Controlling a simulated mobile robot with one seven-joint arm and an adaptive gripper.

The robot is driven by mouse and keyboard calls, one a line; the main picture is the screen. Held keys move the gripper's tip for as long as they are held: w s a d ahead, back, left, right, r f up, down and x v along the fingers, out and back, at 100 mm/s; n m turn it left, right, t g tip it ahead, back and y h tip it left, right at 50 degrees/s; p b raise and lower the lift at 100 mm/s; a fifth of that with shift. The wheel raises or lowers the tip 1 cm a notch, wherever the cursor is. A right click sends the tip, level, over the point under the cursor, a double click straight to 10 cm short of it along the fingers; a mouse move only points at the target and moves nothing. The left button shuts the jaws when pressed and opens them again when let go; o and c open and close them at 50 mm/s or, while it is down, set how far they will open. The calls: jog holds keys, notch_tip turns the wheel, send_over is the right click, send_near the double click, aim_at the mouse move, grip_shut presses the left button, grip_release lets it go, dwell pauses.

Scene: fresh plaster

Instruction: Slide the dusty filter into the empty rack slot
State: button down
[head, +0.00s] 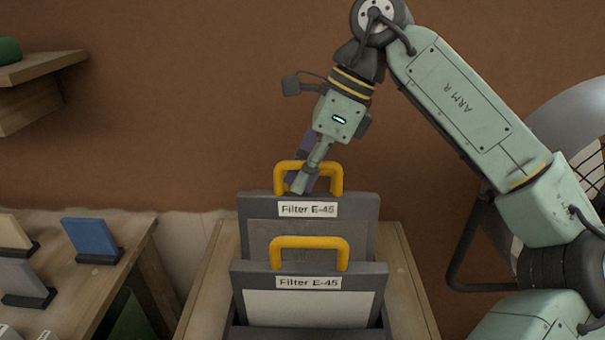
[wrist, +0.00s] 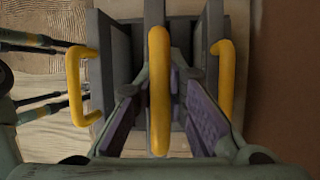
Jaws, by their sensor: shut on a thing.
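My gripper (head: 302,180) is shut on the yellow handle of the grey-faced, dusty-looking filter (head: 350,240), labelled "Filter E-45". That filter is upright behind a white-faced filter (head: 310,308) with the same label. In the wrist view, the held handle (wrist: 158,90) runs between my fingers and looks larger and nearer than the handles on either side, the left handle (wrist: 76,88) and the right handle (wrist: 226,75). The third filter is hidden in the head view. I cannot tell which slot is empty or whether the held filter's lower edge is in one.
The rack stands on a wooden stand (head: 413,300) close to a brown wall. A wooden table (head: 60,315) at left holds a blue panel (head: 90,238) and other panels in holders. A large fan (head: 575,130) stands at right behind my arm. A shelf (head: 40,68) is at upper left.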

jog(key=c, duration=1.9)
grip_release()
jog(key=shift+s+d+f, duration=0.1)
jog(key=shift+s+f, duration=0.05)
jog(key=shift+f, duration=0.5)
jog(key=shift+s+d+f, duration=0.1)
jog(key=shift+f, duration=0.5)
jog(key=shift+c, duration=0.2)
jog(key=shift+o, duration=1.3)
jog(key=shift+w+f+g, duration=0.15)
jog(key=shift+w+g, duration=0.15)
jog(key=shift+o, duration=1)
jog(key=shift+d+r, duration=0.15)
jog(key=shift+r, duration=0.1)
jog(key=v, duration=1.1)
jog(key=shift+r, duration=0.45)
